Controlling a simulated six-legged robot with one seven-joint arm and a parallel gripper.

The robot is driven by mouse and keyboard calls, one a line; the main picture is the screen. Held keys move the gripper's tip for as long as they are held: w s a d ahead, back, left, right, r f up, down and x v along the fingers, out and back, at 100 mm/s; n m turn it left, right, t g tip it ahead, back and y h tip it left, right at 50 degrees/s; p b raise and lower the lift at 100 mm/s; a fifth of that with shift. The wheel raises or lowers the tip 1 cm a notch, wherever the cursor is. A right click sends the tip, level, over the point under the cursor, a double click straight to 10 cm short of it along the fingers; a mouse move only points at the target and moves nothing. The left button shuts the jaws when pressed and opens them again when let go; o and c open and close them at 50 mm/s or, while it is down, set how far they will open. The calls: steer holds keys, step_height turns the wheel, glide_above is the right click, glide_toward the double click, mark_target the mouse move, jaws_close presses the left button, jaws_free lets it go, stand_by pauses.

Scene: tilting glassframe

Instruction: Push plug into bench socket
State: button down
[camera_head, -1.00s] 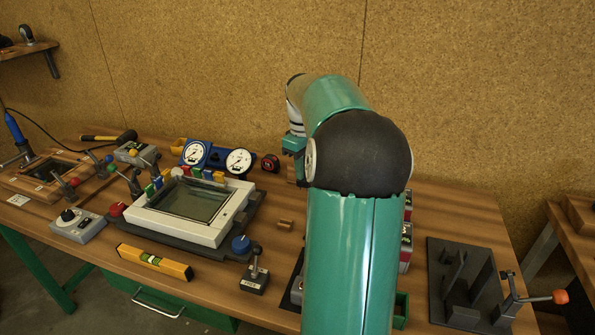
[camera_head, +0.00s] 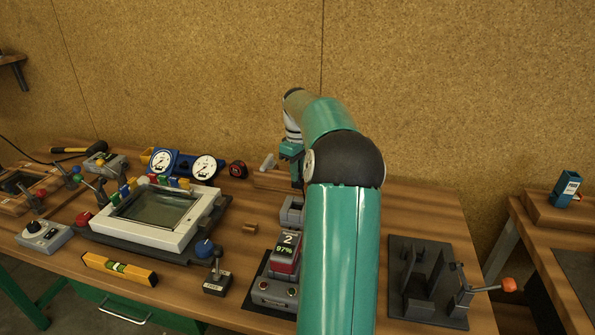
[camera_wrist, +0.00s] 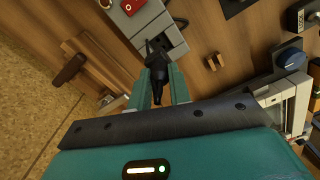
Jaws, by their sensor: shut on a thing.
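In the wrist view, a black plug (camera_wrist: 157,63) sits between the two teal fingers of my gripper (camera_wrist: 158,75), which is shut on it. The plug's far end points up at a grey socket housing (camera_wrist: 169,34) with dark openings and a red part on its upper end. The plug's tip overlaps the housing's lower edge in this view; I cannot tell whether it touches or enters an opening. In the head view, my gripper (camera_head: 292,150) shows only partly at the back of the bench, left of my arm. The plug is hidden there.
A wooden block (camera_head: 273,180) lies near my gripper. A white glass frame (camera_head: 155,214), a yellow level (camera_head: 120,268) and a blue-knobbed control (camera_head: 205,248) are further left. A dark fixture (camera_head: 418,275) is to the right.

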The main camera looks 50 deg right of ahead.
mark_target(297, 186)
steer(key=shift+w+f, duration=0.1)
steer(key=shift+w, duration=0.15)
steer(key=shift+s+a+f, duration=0.1)
steer(key=shift+s+f, duration=0.05)
steer(key=shift+f, duration=2.7)
steer(key=shift+f, duration=1.45)
steer(key=c, duration=1.2)
jaws_free()
